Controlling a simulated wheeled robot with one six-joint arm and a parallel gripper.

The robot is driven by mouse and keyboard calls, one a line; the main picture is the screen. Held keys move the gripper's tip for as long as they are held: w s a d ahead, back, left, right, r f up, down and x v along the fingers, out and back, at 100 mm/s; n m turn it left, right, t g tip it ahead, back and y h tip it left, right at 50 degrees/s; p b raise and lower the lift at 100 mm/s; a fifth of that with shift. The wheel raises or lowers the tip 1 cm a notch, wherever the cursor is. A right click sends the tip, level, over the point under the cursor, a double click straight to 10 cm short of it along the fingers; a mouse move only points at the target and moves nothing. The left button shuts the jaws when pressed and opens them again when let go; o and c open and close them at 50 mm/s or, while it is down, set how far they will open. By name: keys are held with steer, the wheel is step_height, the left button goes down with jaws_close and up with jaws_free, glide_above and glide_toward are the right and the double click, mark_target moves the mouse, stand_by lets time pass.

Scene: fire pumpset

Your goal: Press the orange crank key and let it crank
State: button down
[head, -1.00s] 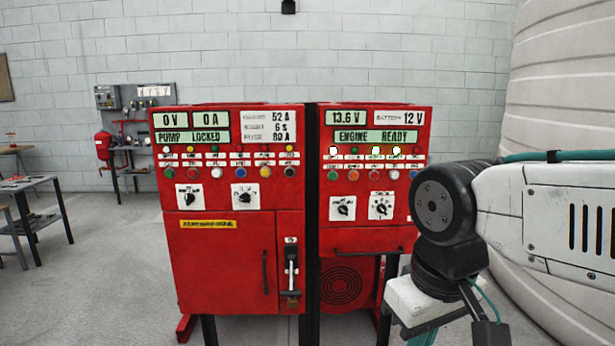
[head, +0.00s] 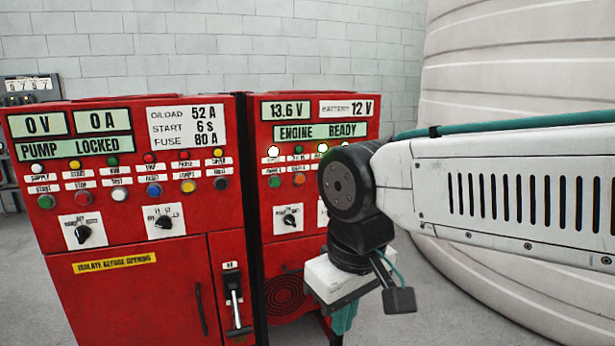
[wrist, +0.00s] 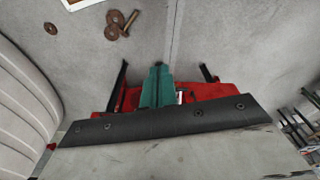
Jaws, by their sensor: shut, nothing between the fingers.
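The right red cabinet (head: 320,230) has an "ENGINE READY" display (head: 322,131). An orange round key (head: 299,179) sits in its lower button row, right of a green one; its label is too small to read. My arm covers the right part of that row. My gripper shows in the wrist view (wrist: 157,85) as teal fingers shut together with nothing between them. In the head view only a bit of teal shows below my wrist, lower than the key and apart from it. The wrist view does not show the key.
The left red cabinet (head: 130,285) reads "PUMP LOCKED" and has a lever handle (head: 235,300) at its lower right. A large pale ribbed tank (head: 520,90) stands at right. In the wrist view, rusty washers and a bolt (wrist: 125,22) lie on the grey floor.

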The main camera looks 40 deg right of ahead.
mark_target(304, 181)
steer(key=shift+w+d, duration=0.1)
steer(key=shift+d, duration=0.05)
steer(key=w+d+r+m+t+h, duration=0.1)
steer(key=w+d+m, duration=0.5)
steer(key=w, duration=0.8)
steer(key=w+d+r+m+t+h, duration=0.2)
steer(key=w+d+m+t, duration=0.3)
steer(key=w+d, duration=0.6)
steer(key=w+r+t, duration=0.1)
steer(key=w, duration=0.3)
steer(key=shift+w+d+r+m, duration=0.15)
steer(key=shift+d+r+m, duration=0.05)
steer(key=shift+r+m, duration=0.2)
steer(key=shift+w+d, duration=0.4)
steer(key=shift+w, duration=1)
steer(key=shift+w+d, duration=0.4)
steer(key=shift+w, duration=1.05)
steer(key=shift+w+d, duration=0.4)
steer(key=shift+w, duration=1)
steer(key=shift+w+f, duration=0.1)
steer(key=shift+w, duration=0.05)
